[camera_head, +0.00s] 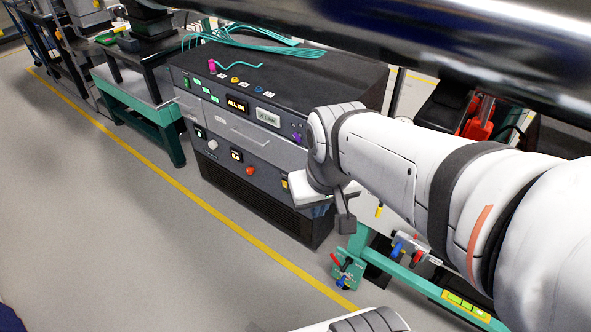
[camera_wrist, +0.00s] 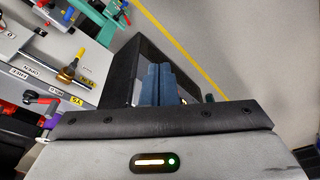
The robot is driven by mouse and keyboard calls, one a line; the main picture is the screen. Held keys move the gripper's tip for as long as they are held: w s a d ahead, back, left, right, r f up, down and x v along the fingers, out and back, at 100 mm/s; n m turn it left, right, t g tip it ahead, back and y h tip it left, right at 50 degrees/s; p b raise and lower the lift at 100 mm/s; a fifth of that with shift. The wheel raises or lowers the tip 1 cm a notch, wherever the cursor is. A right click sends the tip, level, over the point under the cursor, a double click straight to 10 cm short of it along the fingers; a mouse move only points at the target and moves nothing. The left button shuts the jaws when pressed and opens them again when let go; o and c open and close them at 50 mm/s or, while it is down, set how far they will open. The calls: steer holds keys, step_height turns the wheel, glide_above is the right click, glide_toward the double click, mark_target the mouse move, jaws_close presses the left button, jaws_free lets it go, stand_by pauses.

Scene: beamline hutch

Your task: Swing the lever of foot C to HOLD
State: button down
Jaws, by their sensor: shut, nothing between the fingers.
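My gripper (camera_wrist: 165,82) shows in the wrist view as two blue fingers pressed together, with nothing between them. It points at a dark cabinet side and the floor. In the head view my arm hides most of it. A green foot (camera_head: 346,272) with red, black and blue handles stands on the floor at the lower middle of the head view. A green foot with coloured handles (camera_wrist: 113,14) also shows at the top of the wrist view, apart from the fingers. I cannot read a letter C or a HOLD mark on either foot.
A dark equipment cabinet (camera_head: 245,130) stands left of my arm. A green beam (camera_head: 415,285) carries a fitting with red and blue handles (camera_head: 408,248). In the wrist view a pale labelled panel (camera_wrist: 50,60) holds a brass knob (camera_wrist: 67,75). Floor left of the yellow line (camera_head: 230,222) is clear.

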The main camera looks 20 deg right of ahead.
mark_target(335, 260)
steer(key=w+d+f+n+g+h+b, duration=0.1)
steer(key=w+f+g+h+b, duration=0.35)
steer(key=f, duration=0.85)
steer(key=w+d+f+n+g+h+b, duration=0.15)
steer(key=w+f+h+b, duration=0.25)
steer(key=w+f+b, duration=0.55)
steer(key=w+d+f+g+h+b, duration=0.1)
steer(key=d+f+g+h+b, duration=0.25)
steer(key=f, duration=1.25)
steer(key=a+f+n+t+h+b, duration=0.1)
steer(key=f+n+t+h+b, duration=0.1)
steer(key=f, duration=0.9)
steer(key=w+a+f+n+t+h+b, duration=0.1)
steer(key=a+f+n+t+h+b, duration=0.1)
steer(key=f+t+b, duration=0.4)
steer(key=a+f+n+t+h+b, duration=0.2)
steer(key=f+n+t+h+b, duration=0.2)
steer(key=f, duration=1.2)
steer(key=shift+w+h, duration=0.3)
steer(key=shift+h, duration=0.7)
steer(key=shift+g, duration=0.25)
steer(key=b+x, duration=0.3)
steer(key=x, duration=1.1)
steer(key=shift+r, duration=0.15)
